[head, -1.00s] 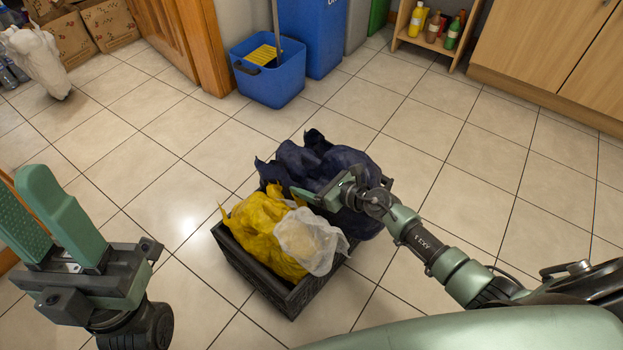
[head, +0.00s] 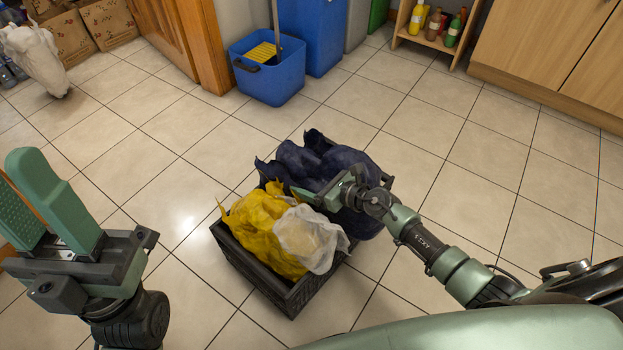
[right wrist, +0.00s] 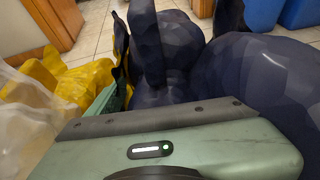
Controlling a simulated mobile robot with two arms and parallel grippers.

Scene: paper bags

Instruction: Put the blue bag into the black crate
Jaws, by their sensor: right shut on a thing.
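The dark blue bag (head: 338,165) is at the far end of the black crate (head: 262,279), partly over its rim. Whether it rests on the crate's floor is hidden. It fills much of the right wrist view (right wrist: 255,85). My right gripper (head: 318,195) is at the bag's near side, shut on a part of it; its fingertips are partly hidden. My left gripper (head: 55,215) is at the left, pointing up, its two fingers apart with nothing between them.
A yellow bag (head: 255,228) and a whitish translucent bag (head: 309,240) lie in the near part of the crate. A blue mop bucket (head: 268,82) and a wooden shelf with bottles (head: 432,28) stand behind. The tiled floor around the crate is clear.

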